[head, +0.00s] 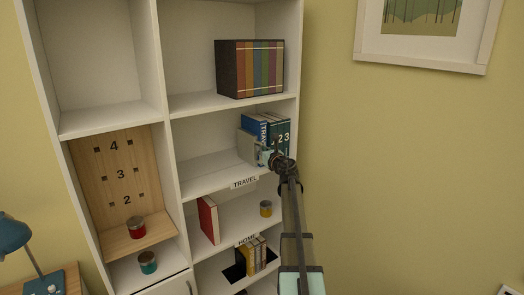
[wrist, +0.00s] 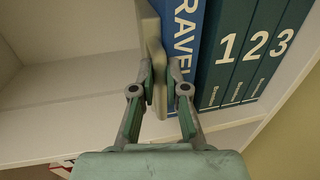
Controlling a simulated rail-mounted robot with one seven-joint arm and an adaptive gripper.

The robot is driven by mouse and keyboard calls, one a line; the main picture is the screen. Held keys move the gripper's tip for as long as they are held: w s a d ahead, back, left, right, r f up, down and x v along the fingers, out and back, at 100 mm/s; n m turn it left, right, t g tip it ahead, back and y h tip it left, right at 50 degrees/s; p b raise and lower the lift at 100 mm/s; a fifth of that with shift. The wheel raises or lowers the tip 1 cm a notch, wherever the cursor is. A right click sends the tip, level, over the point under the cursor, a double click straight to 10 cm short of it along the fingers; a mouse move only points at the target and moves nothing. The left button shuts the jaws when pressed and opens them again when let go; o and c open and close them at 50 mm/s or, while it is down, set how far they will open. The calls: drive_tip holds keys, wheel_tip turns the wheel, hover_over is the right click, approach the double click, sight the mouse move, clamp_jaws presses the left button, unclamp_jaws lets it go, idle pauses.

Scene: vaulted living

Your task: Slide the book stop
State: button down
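The book stop (wrist: 153,35) is a pale cream upright plate on the shelf labelled TRAVEL. It stands at the left side of a blue book (wrist: 188,30) with TRAVEL on its spine. In the head view the stop (head: 246,146) is a pale panel left of the books, its front partly hidden by my gripper. My gripper (wrist: 160,88) has one finger on each side of the stop's front edge and appears closed on it. In the head view my gripper (head: 272,159) reaches in at the shelf's front. Dark green volumes (wrist: 245,55) numbered 1, 2, 3 stand right of the blue book.
The shelf (wrist: 70,95) left of the stop is bare. The bookcase's right side wall (wrist: 293,85) is close to the volumes. Above is a dark box of coloured books (head: 250,68).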

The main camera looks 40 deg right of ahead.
drive_tip(key=shift+d, duration=0.1)
drive_tip(key=shift+d, duration=0.6)
drive_tip(key=c, duration=1.2)
unclamp_jaws()
drive_tip(key=shift+a, duration=0.1)
drive_tip(key=shift+s, duration=0.15)
drive_tip(key=v, duration=1.1)
drive_tip(key=shift+s+a, duration=0.1)
drive_tip(key=shift+s, duration=0.3)
